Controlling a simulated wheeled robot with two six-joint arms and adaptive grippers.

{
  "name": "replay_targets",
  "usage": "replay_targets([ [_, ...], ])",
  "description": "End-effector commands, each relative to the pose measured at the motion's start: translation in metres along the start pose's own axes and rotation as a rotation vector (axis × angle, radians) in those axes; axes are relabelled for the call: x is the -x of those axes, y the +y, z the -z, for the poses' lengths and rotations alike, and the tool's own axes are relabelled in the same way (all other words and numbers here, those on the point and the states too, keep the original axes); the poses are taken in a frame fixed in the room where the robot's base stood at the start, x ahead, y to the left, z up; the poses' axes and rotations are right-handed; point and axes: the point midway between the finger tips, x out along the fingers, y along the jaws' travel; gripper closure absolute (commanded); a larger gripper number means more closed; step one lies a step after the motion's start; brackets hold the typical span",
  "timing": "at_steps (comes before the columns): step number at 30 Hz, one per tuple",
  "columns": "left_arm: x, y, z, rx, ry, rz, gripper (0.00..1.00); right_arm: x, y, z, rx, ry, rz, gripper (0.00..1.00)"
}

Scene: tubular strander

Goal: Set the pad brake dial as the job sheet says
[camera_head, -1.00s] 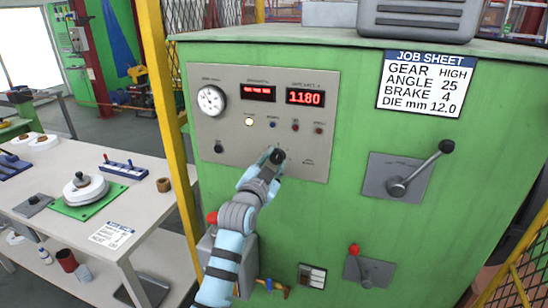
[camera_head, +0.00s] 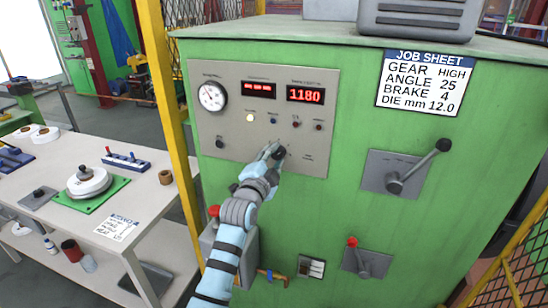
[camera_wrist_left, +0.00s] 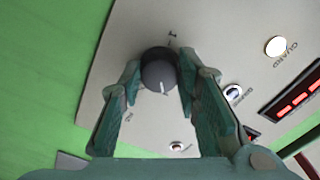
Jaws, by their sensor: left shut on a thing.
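A dark round dial (camera_head: 279,152) sits low on the grey panel (camera_head: 240,150) of the green machine. It also shows in the left wrist view (camera_wrist_left: 159,72), with a pale pointer line on its face; the small label by it is too blurred to read. My left gripper (camera_head: 271,153) is shut on this dial, one finger on each side of it in the left wrist view (camera_wrist_left: 158,85). The job sheet (camera_head: 424,82) on the machine reads gear HIGH, angle 25, brake 4, die mm 12.0. My right gripper is not in view.
The panel also has a gauge (camera_head: 212,96), a red display (camera_head: 305,95) reading 1180, lamps and a second dark knob (camera_head: 219,143). Two levers, one black-knobbed (camera_head: 443,145) and one red-knobbed (camera_head: 352,242), stick out at right. A workbench (camera_head: 140,215) stands left of a yellow post (camera_head: 167,130).

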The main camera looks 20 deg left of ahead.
Motion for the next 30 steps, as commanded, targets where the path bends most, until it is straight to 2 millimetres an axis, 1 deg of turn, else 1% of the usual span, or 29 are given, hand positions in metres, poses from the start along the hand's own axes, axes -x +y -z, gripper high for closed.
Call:
replay_targets([
  [8, 0.0, 0.0, 0.0, 0.001, 0.001, 0.001, 0.98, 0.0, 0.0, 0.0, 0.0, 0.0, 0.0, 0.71],
  [9, 0.0, 0.0, 0.0, 0.001, 0.001, 0.001, 0.64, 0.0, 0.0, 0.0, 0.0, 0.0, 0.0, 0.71],
  [12, 0.0, 0.0, 0.0, 0.001, 0.001, 0.001, 0.5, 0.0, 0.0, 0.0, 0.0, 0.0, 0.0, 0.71],
  [20, 0.0, 0.0, 0.0, 0.001, 0.0, 0.001, 0.5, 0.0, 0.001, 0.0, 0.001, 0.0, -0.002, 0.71],
  [23, 0.005, 0.0, 0.0, 0.001, 0.0, 0.001, 0.5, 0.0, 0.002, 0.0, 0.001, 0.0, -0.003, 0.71],
  [26, 0.022, 0.001, 0.0, 0.001, 0.001, 0.002, 0.5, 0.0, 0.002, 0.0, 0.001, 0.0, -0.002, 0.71],
  [30, 0.062, 0.0, 0.0, 0.001, 0.0, 0.002, 0.5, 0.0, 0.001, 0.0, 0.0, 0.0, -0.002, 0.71],
])
